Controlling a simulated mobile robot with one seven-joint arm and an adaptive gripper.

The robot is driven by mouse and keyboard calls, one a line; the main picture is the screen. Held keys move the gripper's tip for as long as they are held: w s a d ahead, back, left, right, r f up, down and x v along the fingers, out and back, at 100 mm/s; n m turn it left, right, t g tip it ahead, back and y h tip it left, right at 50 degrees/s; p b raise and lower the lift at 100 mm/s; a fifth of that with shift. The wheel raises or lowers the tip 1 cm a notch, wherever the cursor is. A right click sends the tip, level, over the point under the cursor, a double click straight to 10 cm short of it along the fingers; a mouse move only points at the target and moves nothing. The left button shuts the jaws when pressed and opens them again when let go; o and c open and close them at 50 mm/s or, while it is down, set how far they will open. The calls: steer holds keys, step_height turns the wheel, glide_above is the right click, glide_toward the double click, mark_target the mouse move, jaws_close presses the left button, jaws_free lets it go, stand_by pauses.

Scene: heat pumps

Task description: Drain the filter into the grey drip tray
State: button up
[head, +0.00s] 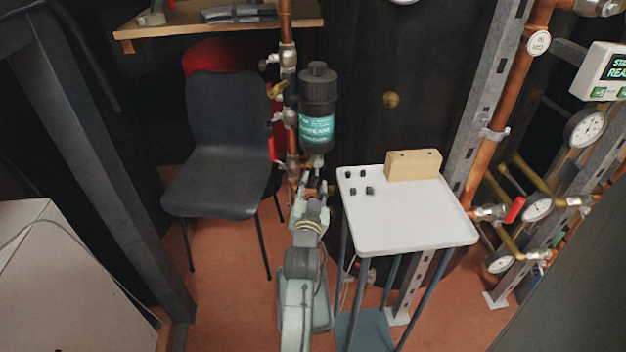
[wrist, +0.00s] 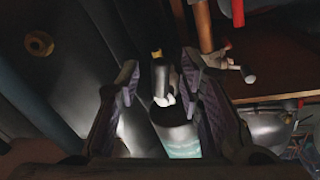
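The filter (head: 317,112) is a black canister with a teal label, upright on the copper pipework left of the white-topped stand. A small metal drain fitting (head: 318,162) hangs under it. My gripper (head: 312,182) is just below the filter. In the wrist view my gripper (wrist: 160,68) is open. A grey fitting (wrist: 161,80) with a pale tip shows between its fingers, with gaps on both sides. The filter's dark body and teal label (wrist: 182,150) show behind it, partly hidden by the fingers. I cannot clearly make out a grey drip tray.
The stand's white top (head: 405,225) holds a wooden block (head: 413,165) and several small black pieces. A blue-grey surface (head: 362,332) lies low under it. A black chair (head: 232,140) stands left. Copper pipes with gauges (head: 538,207) run at right.

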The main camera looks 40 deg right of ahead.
steer(key=shift+x, duration=0.85)
steer(key=shift+c, duration=0.3)
jaws_close()
